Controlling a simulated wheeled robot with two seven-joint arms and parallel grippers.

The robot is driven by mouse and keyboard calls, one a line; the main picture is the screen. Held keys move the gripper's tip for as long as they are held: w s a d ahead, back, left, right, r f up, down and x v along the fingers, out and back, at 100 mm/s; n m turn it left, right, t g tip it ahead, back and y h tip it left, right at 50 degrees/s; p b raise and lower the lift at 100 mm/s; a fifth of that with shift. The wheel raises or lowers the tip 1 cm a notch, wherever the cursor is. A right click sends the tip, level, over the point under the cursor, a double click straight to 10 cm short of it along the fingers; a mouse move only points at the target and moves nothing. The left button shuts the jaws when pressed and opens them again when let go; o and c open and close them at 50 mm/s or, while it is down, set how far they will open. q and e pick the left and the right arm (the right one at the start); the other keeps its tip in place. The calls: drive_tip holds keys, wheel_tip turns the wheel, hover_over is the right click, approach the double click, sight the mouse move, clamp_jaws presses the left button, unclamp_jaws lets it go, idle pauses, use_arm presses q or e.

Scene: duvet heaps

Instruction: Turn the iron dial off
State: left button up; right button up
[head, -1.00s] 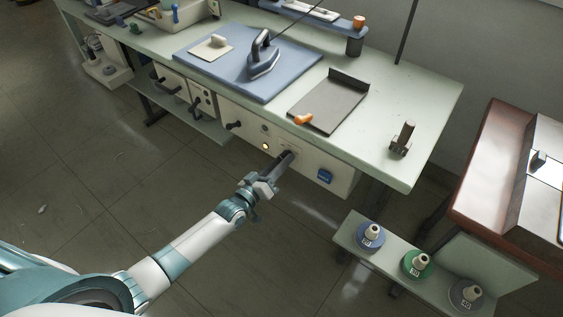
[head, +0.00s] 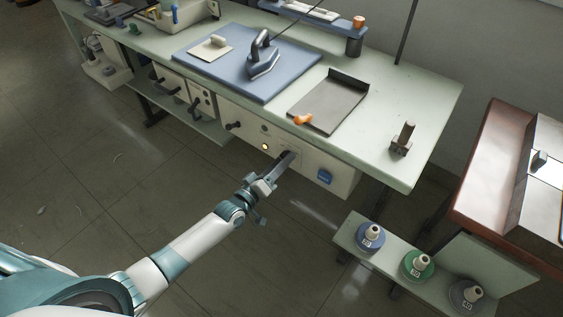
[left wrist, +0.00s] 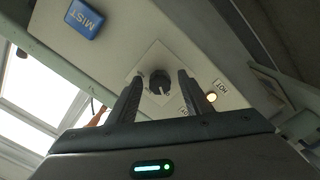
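The iron dial (left wrist: 160,83) is a dark round knob on a pale square plate on the bench's front panel, with a light line on it. The left wrist view shows it between the fingertips of my left gripper (left wrist: 160,79), with a gap on each side. That gripper is open and empty. In the head view my left gripper (head: 286,162) reaches the panel and hides the dial. A small lamp (left wrist: 212,97) glows beside the dial near a HOT label; it also shows lit in the head view (head: 265,147). My right gripper is out of view.
A blue MIST button (left wrist: 84,19) sits on the same panel (head: 343,183). Above, the iron (head: 263,56) stands on a blue pad (head: 207,70). A grey tray (head: 328,103) with an orange-ended handle lies right of it. Spools stand on a low shelf (head: 391,262).

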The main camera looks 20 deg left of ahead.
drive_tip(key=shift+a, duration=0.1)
use_arm(q)
drive_tip(key=v, duration=1.7)
drive_tip(key=shift+s+b, duration=0.2)
drive_tip(key=shift+b, duration=0.25)
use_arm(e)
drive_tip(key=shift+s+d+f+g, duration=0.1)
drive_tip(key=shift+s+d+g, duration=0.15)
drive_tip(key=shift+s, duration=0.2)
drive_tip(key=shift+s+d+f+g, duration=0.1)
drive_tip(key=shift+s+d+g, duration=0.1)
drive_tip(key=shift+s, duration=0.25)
use_arm(q)
drive_tip(key=shift+a, duration=0.1)
